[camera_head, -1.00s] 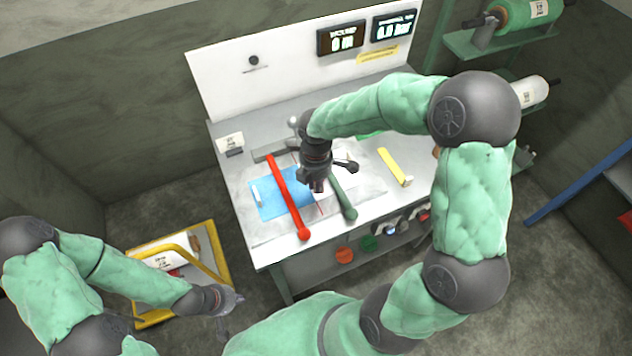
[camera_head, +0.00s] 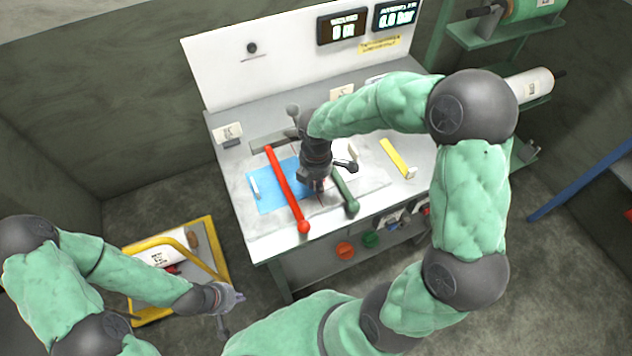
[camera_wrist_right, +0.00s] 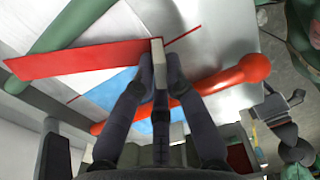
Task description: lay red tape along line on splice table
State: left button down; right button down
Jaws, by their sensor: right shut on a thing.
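My right gripper (camera_head: 318,190) is low over the splice table (camera_head: 268,246), between a red bar (camera_head: 286,190) and a green bar (camera_head: 345,192). In the right wrist view its fingers (camera_wrist_right: 160,85) are shut on a pale tab (camera_wrist_right: 158,60) at the end of the red tape (camera_wrist_right: 75,60). The tape stretches left as a flat strip, across the green bar in that view; whether it touches the table is unclear. A thin red line (camera_wrist_right: 184,35) shows on the pale surface beyond the tab. My left gripper (camera_head: 232,300) is off the table, lower left; its finger opening is unclear.
A blue sheet (camera_head: 268,198) lies under the red bar. A yellow strip with a pale end (camera_head: 393,152) lies to the right. A yellow-framed cart (camera_head: 217,240) stands on the floor at left. Film rolls (camera_head: 530,86) are on the right rack.

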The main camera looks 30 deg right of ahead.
jog(key=shift+s+f+b, duration=0.1)
jog(key=shift+f+b, duration=0.35)
jog(key=shift+f, duration=0.3)
jog(key=c, duration=1.2)
grip_release()
jog(key=shift+o, duration=0.2)
jog(key=shift+r, duration=0.15)
jog(key=shift+r, duration=0.2)
notch_tip(320, 180, up, 11)
jog(key=shift+r, duration=0.2)
